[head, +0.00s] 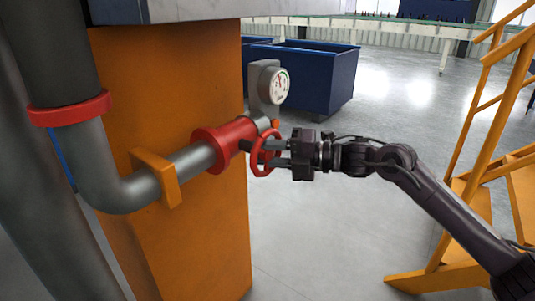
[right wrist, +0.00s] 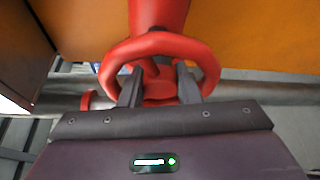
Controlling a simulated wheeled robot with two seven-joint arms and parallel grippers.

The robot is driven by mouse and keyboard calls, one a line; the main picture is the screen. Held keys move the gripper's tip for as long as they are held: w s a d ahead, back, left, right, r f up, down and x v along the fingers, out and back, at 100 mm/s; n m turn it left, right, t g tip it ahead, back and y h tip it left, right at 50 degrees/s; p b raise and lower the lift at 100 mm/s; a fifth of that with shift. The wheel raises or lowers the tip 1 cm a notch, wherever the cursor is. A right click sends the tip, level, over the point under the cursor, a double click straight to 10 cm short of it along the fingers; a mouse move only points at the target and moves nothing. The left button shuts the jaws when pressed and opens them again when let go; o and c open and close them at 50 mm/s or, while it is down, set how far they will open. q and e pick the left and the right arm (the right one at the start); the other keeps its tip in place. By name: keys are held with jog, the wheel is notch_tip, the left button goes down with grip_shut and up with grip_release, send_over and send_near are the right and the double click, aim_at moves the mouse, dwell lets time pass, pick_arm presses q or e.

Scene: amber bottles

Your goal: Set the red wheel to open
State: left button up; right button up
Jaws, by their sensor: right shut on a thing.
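The red wheel (head: 262,156) is on a red valve body (head: 224,142) at the end of a grey pipe, beside an orange column. My right gripper (head: 272,154) reaches in from the right and is shut on the wheel. In the right wrist view the wheel (right wrist: 160,47) fills the upper middle, with a gripper finger on each side of its centre (right wrist: 160,85). The exact contact of the fingertips is partly hidden by the rim. My left gripper is not in view.
A gauge (head: 280,84) on a grey housing stands just above the valve. The orange column (head: 170,70) is behind the pipe. Blue bins (head: 318,78) stand farther back. Orange stairs (head: 490,170) are at the right. The floor between is clear.

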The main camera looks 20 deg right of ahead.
jog(key=shift+f, duration=0.1)
jog(key=o, duration=0.7)
jog(key=shift+s+d, duration=0.25)
jog(key=shift+d, duration=0.2)
jog(key=v, duration=0.6)
jog(key=shift+s+d+b, duration=0.2)
jog(key=shift+d+b, duration=0.05)
jog(key=shift+b, duration=0.05)
